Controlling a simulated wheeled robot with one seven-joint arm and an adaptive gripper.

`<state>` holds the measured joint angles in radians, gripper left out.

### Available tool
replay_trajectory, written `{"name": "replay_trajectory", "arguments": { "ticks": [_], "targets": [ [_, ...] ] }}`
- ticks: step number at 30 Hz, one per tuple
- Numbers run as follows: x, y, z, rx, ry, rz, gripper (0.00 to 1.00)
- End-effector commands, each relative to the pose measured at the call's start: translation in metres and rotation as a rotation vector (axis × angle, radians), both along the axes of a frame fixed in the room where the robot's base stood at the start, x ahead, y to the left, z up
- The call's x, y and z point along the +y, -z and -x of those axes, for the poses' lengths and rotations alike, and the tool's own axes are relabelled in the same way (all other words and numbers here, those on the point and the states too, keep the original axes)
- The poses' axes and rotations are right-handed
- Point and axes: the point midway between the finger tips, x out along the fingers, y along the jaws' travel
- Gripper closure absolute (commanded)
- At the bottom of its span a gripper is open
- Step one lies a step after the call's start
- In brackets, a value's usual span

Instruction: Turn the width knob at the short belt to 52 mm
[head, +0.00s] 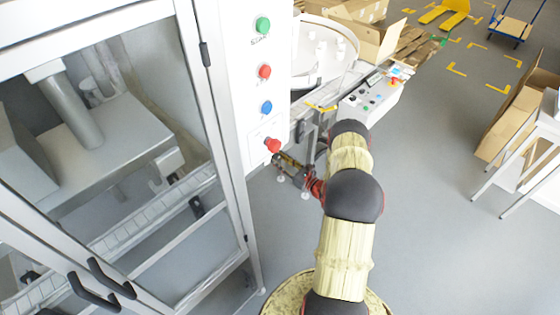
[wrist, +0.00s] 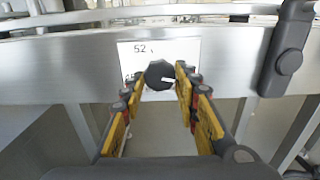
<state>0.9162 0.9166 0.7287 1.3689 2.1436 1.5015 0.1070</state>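The width knob (wrist: 159,75) is a dark, faceted knob on a white label plate (wrist: 190,50), fixed to a metal rail. A white pointer mark on the knob points to the right and slightly down. The number 52 is printed at the plate's upper left; another marking at the lower left is partly hidden. My gripper (wrist: 160,81) has its yellow and black fingers on either side of the knob. The fingers look open, with small gaps to it. In the head view my gripper (head: 284,166) is low beside the white cabinet; the knob cannot be made out there.
A dark handle (wrist: 287,48) stands on the rail to the right of the plate. In the head view, a control panel with coloured buttons (head: 264,72) and a red stop button (head: 272,145) is close to my gripper. A small control box (head: 370,100) is beyond my arm.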

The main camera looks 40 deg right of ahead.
Motion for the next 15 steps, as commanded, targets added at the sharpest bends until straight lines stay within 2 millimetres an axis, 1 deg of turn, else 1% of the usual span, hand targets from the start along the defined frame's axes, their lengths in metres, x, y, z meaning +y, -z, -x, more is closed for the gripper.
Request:
{"name": "replay_trajectory", "arguments": {
  "ticks": [1,11,15],
  "targets": [
    [0.0000,0.0000,0.0000,0.000,0.000,0.000,0.75],
    [0.0001,0.0000,0.0000,0.000,0.000,0.000,0.93],
    [0.0001,0.0001,0.0000,0.000,0.000,0.003,0.95]
  ]
}}
